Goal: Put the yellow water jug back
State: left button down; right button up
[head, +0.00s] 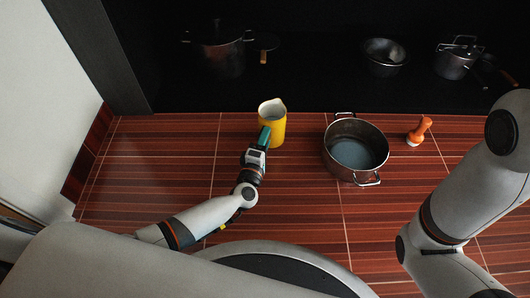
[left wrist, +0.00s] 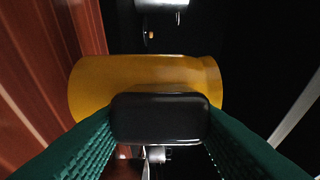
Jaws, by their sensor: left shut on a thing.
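The yellow water jug (head: 274,128) stands upright, with a pale open top, near the far edge of the red-brown surface in the head view. I cannot tell whether its base touches that surface. My left gripper (head: 264,138) is at the jug's near side. In the left wrist view the yellow jug body (left wrist: 145,72) lies across the picture, with its black handle (left wrist: 160,118) between the green fingers. The left gripper is shut on this handle. My right arm comes in from the right, but its gripper is out of view.
A steel pot (head: 341,135) with pale contents stands right of the jug. On the dark area behind are a large pot (head: 221,50), a metal bowl (head: 383,57) and a small pot (head: 456,62). The surface left of the jug is clear.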

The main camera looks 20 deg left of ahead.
pick_arm(q)
notch_tip(320, 180, down, 4)
jog(key=b, duration=0.3)
jog(key=shift+r, duration=0.4)
jog(key=c, duration=0.7)
grip_release()
jog(key=shift+f, duration=0.25)
jog(key=shift+r, duration=0.1)
jog(key=s+p, duration=0.4)
jog(key=s, duration=0.2)
jog(key=shift+s+r, duration=0.1)
jog(key=shift+r, duration=0.1)
jog(key=shift+s+f, duration=0.15)
jog(key=shift+s, duration=0.5)
